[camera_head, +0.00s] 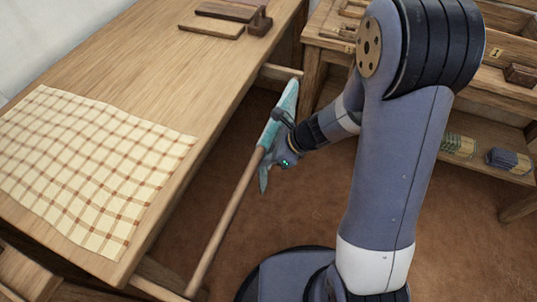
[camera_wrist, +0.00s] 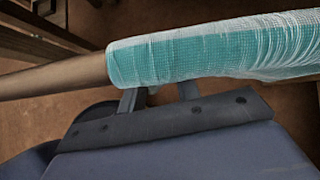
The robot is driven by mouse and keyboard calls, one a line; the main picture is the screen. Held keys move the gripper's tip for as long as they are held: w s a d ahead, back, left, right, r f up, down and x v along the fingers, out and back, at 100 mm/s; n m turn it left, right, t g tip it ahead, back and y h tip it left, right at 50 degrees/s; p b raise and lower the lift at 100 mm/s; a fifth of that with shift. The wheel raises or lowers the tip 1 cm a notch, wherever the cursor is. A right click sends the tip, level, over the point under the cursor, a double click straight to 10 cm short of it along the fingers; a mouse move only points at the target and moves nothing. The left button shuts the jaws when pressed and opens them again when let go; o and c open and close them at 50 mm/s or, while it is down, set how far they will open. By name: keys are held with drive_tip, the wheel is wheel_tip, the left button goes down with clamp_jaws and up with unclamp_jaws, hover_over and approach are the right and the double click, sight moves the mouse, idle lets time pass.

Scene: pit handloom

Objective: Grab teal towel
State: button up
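The teal towel (camera_head: 282,108) is wrapped around the upper part of a wooden rod (camera_head: 228,218) beside the large table. In the wrist view the towel (camera_wrist: 215,52) covers the rod from the middle to the right edge, with bare wood to the left. My gripper (camera_head: 271,152) is at the towel's lower end. Its two fingers stand apart, spaced along the rod. In the wrist view the fingers (camera_wrist: 160,93) reach up to the towel's lower edge near its left end. Their tips are hidden behind it, so I cannot tell whether they touch.
The large wooden table (camera_head: 120,75) at left bears a checked cloth (camera_head: 85,165) and small wooden pieces (camera_head: 225,18). A shelf unit (camera_head: 490,95) at right holds folded green cloth (camera_head: 458,145) and dark blue cloth (camera_head: 508,159). Brown floor lies between them.

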drive_tip(key=c, duration=0.5)
drive_tip(key=shift+r, duration=0.1)
clamp_jaws()
drive_tip(key=r+p, duration=0.2)
drive_tip(key=r, duration=0.1)
drive_tip(key=r+p, duration=0.6)
drive_tip(key=shift+w+d, duration=0.25)
drive_tip(key=r+p, duration=0.2)
drive_tip(key=a+r+p, duration=0.1)
drive_tip(key=shift+s+r, duration=0.3)
drive_tip(key=shift+r, duration=0.05)
drive_tip(key=shift+w+a+f, duration=0.1)
drive_tip(key=shift+f, duration=0.25)
wheel_tip(320, 180, up, 18)
drive_tip(key=p, duration=1.6)
drive_tip(key=shift+d, duration=0.35)
drive_tip(key=shift+f, duration=0.15)
